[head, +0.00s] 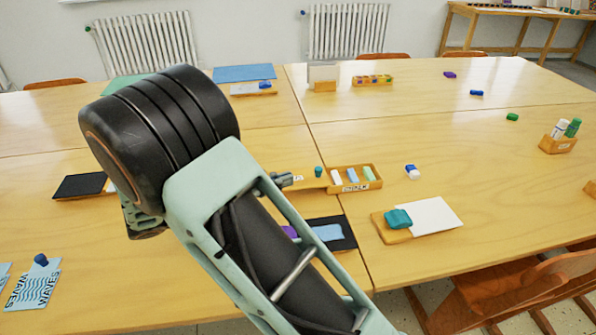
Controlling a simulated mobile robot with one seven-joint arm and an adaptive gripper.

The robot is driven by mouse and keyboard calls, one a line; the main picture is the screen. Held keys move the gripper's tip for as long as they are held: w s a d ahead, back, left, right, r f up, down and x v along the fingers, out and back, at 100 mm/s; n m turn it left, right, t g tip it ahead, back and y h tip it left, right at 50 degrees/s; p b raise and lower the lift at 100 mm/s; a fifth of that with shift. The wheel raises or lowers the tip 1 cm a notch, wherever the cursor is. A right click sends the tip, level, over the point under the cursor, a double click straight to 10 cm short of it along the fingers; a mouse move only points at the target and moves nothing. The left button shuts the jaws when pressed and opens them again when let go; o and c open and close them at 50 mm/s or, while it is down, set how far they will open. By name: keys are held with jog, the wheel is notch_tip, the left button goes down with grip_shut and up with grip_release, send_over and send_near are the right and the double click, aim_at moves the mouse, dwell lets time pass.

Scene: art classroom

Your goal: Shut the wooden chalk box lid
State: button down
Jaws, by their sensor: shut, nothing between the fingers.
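A small wooden chalk box (375,184) with a label on its front stands on the table in the middle of the head view. White, blue and green sticks show in its open top. A flat wooden piece (312,184) adjoins its left end; it looks like the lid swung open, but I cannot be sure. The grey tip of my gripper (285,180) pokes out from behind my arm, just left of this piece, shut and empty. I cannot tell whether it touches the wood.
A teal block (398,219) sits on a wooden board with white paper at front right. A blue-and-white eraser (412,171) and a teal cylinder (318,172) stand near the box. A multicoloured wooden tray (373,80) is farther back. The table's right middle is mostly clear.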

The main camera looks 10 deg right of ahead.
jog(key=n+t+y, duration=0.1)
jog(key=t, duration=0.1)
send_near(305, 182)
jog(key=b+x, duration=0.1)
jog(key=x, duration=0.1)
jog(key=r+b+x, duration=0.1)
jog(key=x, duration=0.2)
jog(key=r+b+x, duration=0.1)
jog(key=x, duration=0.2)
jog(key=shift+d+b, duration=0.3)
jog(key=shift+d, duration=0.1)
jog(key=shift+w+d, duration=0.35)
jog(key=shift+d, duration=0.15)
jog(key=shift+t, duration=0.3)
jog(key=d+p, duration=0.2)
jog(key=d, duration=1.3)
jog(key=shift+s, duration=0.1)
